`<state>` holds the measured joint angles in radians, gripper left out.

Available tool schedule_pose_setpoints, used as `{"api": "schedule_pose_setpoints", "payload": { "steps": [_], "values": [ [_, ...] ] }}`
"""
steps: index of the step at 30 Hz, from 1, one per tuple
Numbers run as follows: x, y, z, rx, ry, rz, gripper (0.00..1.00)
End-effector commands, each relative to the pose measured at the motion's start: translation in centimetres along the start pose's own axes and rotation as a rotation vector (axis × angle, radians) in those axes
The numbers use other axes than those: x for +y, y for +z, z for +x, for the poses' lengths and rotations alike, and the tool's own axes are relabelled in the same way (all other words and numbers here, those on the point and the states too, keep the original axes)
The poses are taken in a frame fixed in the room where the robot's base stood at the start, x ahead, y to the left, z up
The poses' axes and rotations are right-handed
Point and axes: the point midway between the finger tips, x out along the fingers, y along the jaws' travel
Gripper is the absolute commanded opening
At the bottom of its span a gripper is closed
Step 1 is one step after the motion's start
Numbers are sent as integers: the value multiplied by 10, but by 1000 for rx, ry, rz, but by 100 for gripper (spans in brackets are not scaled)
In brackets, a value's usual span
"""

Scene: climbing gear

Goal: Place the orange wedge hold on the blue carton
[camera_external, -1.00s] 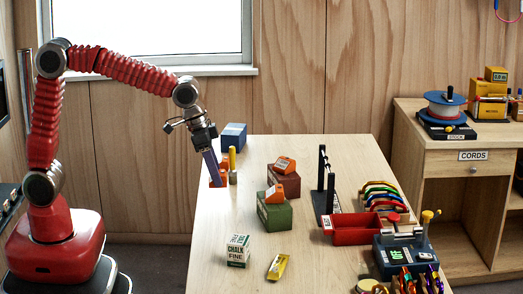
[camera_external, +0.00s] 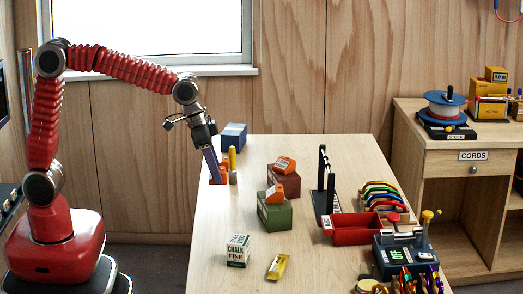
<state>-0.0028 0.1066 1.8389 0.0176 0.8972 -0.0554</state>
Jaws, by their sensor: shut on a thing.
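The orange wedge hold (camera_external: 224,171) is at the left edge of the table, partly hidden behind my gripper. My gripper (camera_external: 215,179) points down at the table's left edge and is shut on the orange wedge hold. Whether the hold is clear of the table top cannot be told from this view. The blue carton (camera_external: 234,136) stands at the table's far left corner, behind my gripper, with nothing seen on its top.
A yellow upright post (camera_external: 232,158) stands close right of my gripper. Orange holds sit on a dark red carton (camera_external: 284,177) and a green carton (camera_external: 275,215). A chalk box (camera_external: 238,251) stands in front. A black rack (camera_external: 325,190) and red tray (camera_external: 357,231) are right.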

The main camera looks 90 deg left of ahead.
Motion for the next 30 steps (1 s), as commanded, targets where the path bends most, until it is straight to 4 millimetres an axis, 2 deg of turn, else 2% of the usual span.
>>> {"api": "schedule_pose_setpoints", "payload": {
  "steps": [5, 12, 20, 26, 30],
  "values": [
    [0, -7, -19, 5, 0, 0, 19],
    [0, -25, -76, 6, 0, 0, 19],
    [-2, -39, -119, 3, -1, -4, 19],
    [-42, -61, -114, 0, -23, -73, 19],
    [-76, -78, -113, 0, -40, -130, 19]
  ]
}}
